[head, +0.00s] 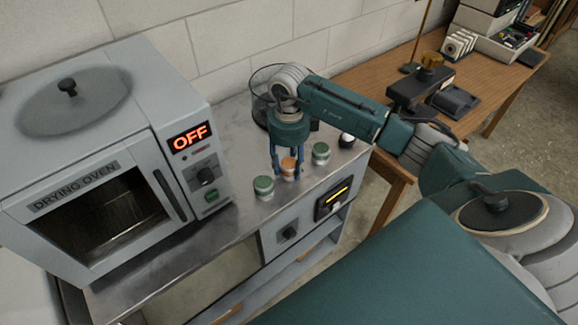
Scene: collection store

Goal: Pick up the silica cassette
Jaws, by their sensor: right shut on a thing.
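Several small round cassettes stand on the metal bench top. An orange-topped cassette (289,166) is between the blue fingers of my right gripper (287,170), which points down from above and is shut on it. The cassette seems to be still at bench level; I cannot tell whether it is clear of the surface. A green-topped cassette (263,188) is just to its left and nearer. Another green-topped cassette (320,153) is just to its right. My left gripper is not in view.
A drying oven (100,150) reading OFF stands at the left of the bench (215,225), its door closed. A glass vessel (260,92) is behind my right gripper. A wooden table (400,62) with equipment stands back right. The front bench strip is clear.

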